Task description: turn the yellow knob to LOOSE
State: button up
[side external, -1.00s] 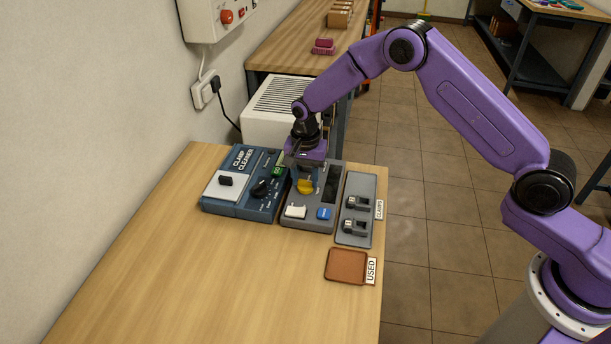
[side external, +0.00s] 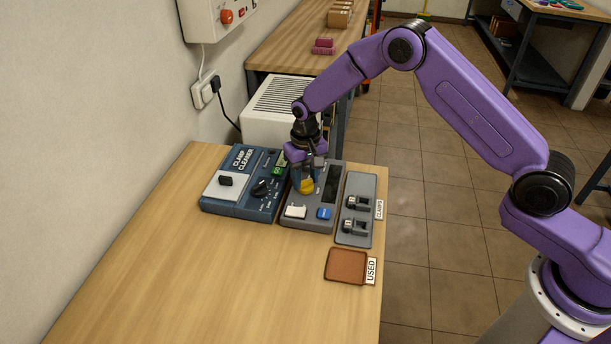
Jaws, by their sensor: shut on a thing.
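The yellow knob (side external: 306,187) sits on the grey control panel (side external: 296,224), at the left of its dark display strip. My gripper (side external: 307,179) points down over the panel and is shut on the yellow knob. My fingers cover the upper part of the knob. The markings around the knob are too small and too covered to read, so its setting cannot be told.
The blue clamp cleaner (side external: 240,210) with a black dial stands close at the left. A clamp tray (side external: 354,238) and a brown USED tray (side external: 346,266) lie at the right. The front table is clear.

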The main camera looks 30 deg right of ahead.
aim_at(305, 181)
jog(key=n, duration=0.5)
jog(key=shift+n, duration=2.5)
jog(key=o, duration=1.1)
notch_tip(305, 181, up, 18)
jog(key=shift+f, duration=0.25)
